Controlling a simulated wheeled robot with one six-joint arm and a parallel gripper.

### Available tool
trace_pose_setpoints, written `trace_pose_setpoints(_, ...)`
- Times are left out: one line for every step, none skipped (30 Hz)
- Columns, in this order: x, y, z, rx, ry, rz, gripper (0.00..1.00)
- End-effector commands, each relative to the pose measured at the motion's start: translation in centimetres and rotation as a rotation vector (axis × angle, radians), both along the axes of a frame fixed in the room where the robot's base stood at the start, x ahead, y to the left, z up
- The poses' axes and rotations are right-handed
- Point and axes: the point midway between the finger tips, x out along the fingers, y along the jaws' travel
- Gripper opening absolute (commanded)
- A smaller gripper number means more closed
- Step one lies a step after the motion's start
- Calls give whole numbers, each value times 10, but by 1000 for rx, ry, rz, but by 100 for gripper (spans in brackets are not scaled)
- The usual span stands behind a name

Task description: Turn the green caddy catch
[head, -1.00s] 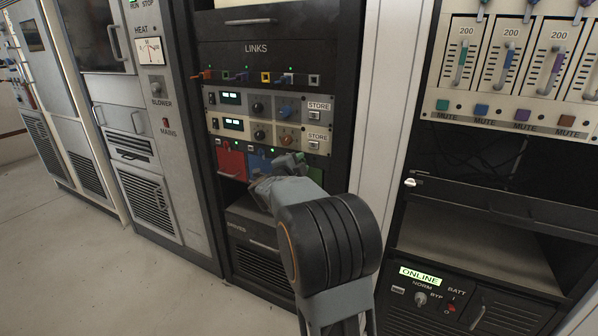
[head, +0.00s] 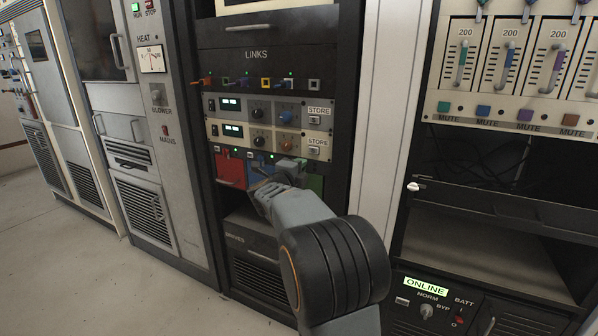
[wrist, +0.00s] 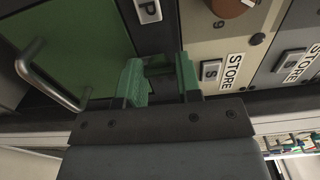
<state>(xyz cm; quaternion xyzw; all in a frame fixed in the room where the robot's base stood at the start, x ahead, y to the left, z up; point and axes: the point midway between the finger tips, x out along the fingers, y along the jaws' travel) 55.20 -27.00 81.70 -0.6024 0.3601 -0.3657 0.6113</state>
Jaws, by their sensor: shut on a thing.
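The green caddy (head: 314,183) sits at the right end of the caddy row in the middle rack, partly behind my arm. In the wrist view its green front (wrist: 85,40) and bar handle fill the left side. My gripper (head: 291,165) is at the top of the green caddy, and in the wrist view its two green-looking fingers (wrist: 160,80) straddle a small dark piece just beside the caddy front. The gripper is shut on this piece, the green caddy catch (wrist: 160,68). The fingers hide most of the catch, so its angle cannot be told.
A red caddy (head: 230,169) and a blue caddy (head: 260,163) stand to the left in the same row. Two units with knobs and STORE buttons (head: 314,150) are just above. A drives panel (head: 250,240) is below. Open floor (head: 90,275) lies at the left.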

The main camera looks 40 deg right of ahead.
Motion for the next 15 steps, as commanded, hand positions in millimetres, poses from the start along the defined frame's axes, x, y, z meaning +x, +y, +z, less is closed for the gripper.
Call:
trace_pose_setpoints(-1,-1,-1,3,-1,-2,8)
trace_pose_setpoints(-1,-1,-1,3,-1,-2,8)
trace_pose_setpoints(-1,-1,-1,3,-1,-2,8)
trace_pose_setpoints(-1,-1,-1,3,-1,-2,8)
trace_pose_setpoints(-1,-1,-1,3,-1,-2,8)
trace_pose_setpoints(-1,-1,-1,3,-1,-2,8)
trace_pose_setpoints(-1,-1,-1,3,-1,-2,8)
trace_pose_setpoints(-1,-1,-1,3,-1,-2,34)
trace_pose_setpoints(0,0,-1,2,0,-2,38)
trace_pose_setpoints(0,0,-1,2,0,-2,40)
trace_pose_setpoints(0,0,-1,2,0,-2,43)
trace_pose_setpoints(0,0,-1,1,0,-2,47)
trace_pose_setpoints(0,0,-1,1,0,-1,50)
trace_pose_setpoints(0,0,-1,1,0,-1,53)
trace_pose_setpoints(0,0,0,1,0,-1,57)
